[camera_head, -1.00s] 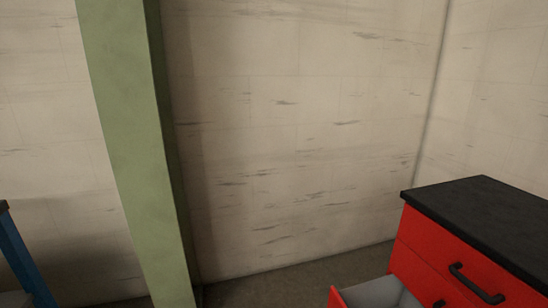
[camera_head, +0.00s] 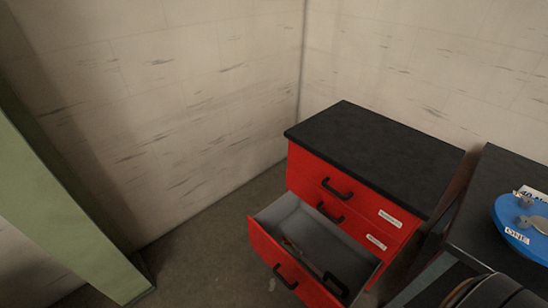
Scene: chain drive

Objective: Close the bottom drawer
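A red drawer cabinet (camera_head: 300,165) with a black top stands in the corner in the head view. Its bottom drawer (camera_head: 262,243) is pulled out toward the lower left, with a black handle on its red front. Inside its grey interior lie a tool with a reddish end and a black handle-like item. The two drawers above it look shut, each with a black handle and a white label. Neither of my grippers is in view.
A dark table (camera_head: 495,215) stands right of the cabinet, with a blue round object (camera_head: 522,228) on it. A dark rounded object (camera_head: 490,292) is at the bottom right edge. A green post (camera_head: 60,205) leans through the left side. The floor (camera_head: 200,262) left of the drawer looks clear.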

